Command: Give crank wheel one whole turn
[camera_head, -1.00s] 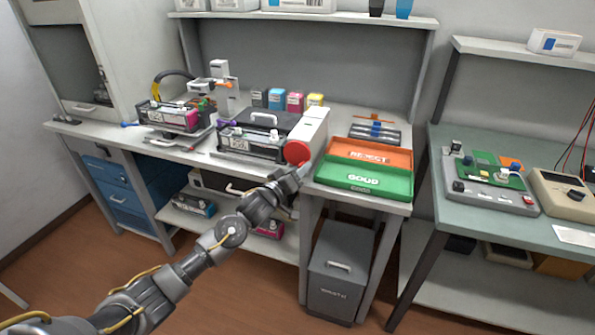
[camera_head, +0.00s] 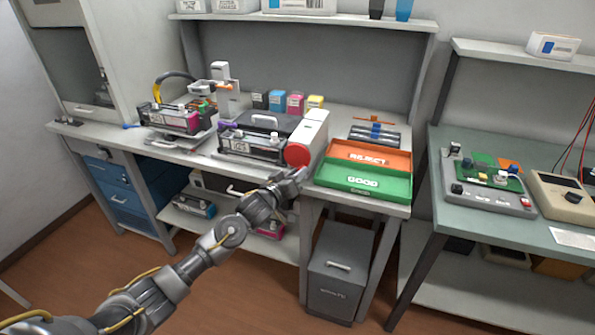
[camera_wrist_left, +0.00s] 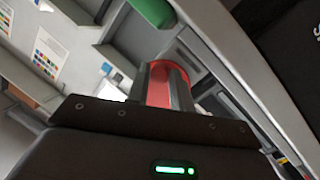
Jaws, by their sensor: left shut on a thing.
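My left gripper (camera_head: 303,174) is at the lower right of the disc, in front of the bench edge. In the left wrist view, the gripper's grey fingers (camera_wrist_left: 166,84) are shut on a red part (camera_wrist_left: 158,88), seen between them. The exact grip on the wheel is partly hidden by the fingers. My right gripper is not in view.
A green GOOD tray (camera_head: 363,181) and an orange REJECT tray (camera_head: 369,154) lie close to the right of the wheel. A grey bin (camera_head: 340,272) stands below. Several coloured boxes (camera_head: 295,103) stand behind the machine.

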